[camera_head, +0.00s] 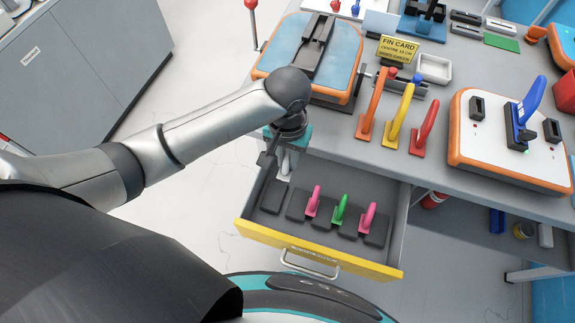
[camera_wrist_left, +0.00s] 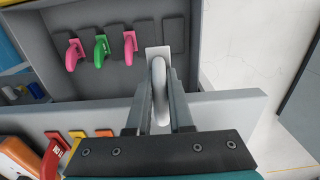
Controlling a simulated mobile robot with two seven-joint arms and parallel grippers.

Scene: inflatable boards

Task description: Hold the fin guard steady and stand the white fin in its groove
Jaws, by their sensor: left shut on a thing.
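My left gripper (camera_head: 284,168) hangs over the left end of the open drawer and is shut on the white fin (camera_head: 287,160). In the left wrist view the white fin (camera_wrist_left: 160,80) is between the two fingers (camera_wrist_left: 160,105), its flat base plate pointing away from the gripper. A long dark grey grooved piece (camera_head: 322,45) lies on the blue board with the orange rim; it may be the fin guard, but I cannot be sure. My right gripper is not in view.
The drawer (camera_head: 320,258) holds two pink fins and a green fin (camera_head: 340,210); an empty dark slot (camera_head: 273,196) is at its left. Orange, yellow and red fins (camera_head: 400,117) stand on the bench. A white board (camera_head: 510,155) with a blue fin lies right. A yellow card (camera_head: 398,49) stands behind.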

